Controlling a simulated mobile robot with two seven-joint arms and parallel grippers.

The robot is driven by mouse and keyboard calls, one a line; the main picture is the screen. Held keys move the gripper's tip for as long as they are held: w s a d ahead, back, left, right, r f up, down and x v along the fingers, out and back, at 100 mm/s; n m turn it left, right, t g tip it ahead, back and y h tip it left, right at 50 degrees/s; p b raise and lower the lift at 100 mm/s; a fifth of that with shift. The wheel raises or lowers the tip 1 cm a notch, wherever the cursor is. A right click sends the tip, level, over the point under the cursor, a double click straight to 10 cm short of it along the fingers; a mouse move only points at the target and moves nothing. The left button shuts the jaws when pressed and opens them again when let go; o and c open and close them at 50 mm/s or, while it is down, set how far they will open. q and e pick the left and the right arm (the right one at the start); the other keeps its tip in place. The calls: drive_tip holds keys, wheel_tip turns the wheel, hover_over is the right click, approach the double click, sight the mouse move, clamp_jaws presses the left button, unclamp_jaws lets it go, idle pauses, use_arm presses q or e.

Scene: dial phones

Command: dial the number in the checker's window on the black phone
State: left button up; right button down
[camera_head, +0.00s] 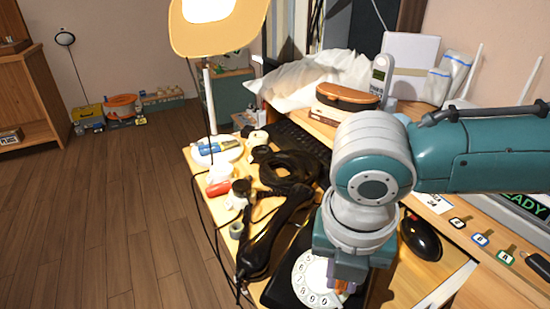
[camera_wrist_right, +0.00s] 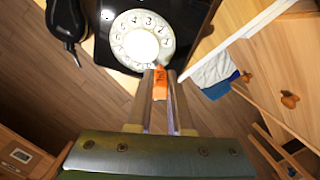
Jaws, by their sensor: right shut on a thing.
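The black phone (camera_head: 277,287) sits at the table's front edge, partly hidden behind my right arm. Its white rotary dial (camera_head: 313,284) faces up and also shows in the right wrist view (camera_wrist_right: 142,40). The black handset (camera_head: 268,240) lies off to the left of the phone. My right gripper (camera_head: 346,288) is at the right edge of the dial. In the wrist view its fingers (camera_wrist_right: 161,76) are shut on a small orange piece (camera_wrist_right: 160,86), whose tip is at the dial's lower rim; contact is unclear. The checker (camera_head: 535,205) shows green letters ending in "EADY". My left gripper is out of view.
A lamp (camera_head: 209,100), coiled black cord (camera_head: 287,172) and small items crowd the table's left side. A black mouse (camera_head: 420,235) lies right of my arm. A keyboard (camera_head: 300,140), brown case (camera_head: 347,96) and grey handset (camera_head: 381,75) stand behind.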

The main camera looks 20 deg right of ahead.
drive_tip(key=w+a+b, duration=0.2)
drive_tip(key=w+a, duration=0.2)
drive_tip(key=shift+w+f, duration=0.1)
drive_tip(key=shift+w, duration=0.2)
drive_tip(key=shift+w+a+b, duration=0.15)
drive_tip(key=shift+a+b, duration=0.1)
drive_tip(key=shift+b, duration=0.05)
drive_tip(key=shift+w+d+f+b, duration=0.1)
drive_tip(key=shift+d+f+b, duration=0.2)
drive_tip(key=shift+f, duration=0.15)
drive_tip(key=shift+p, duration=0.3)
drive_tip(key=shift+w+d+f, duration=0.1)
drive_tip(key=shift+f, duration=0.35)
idle(0.5)
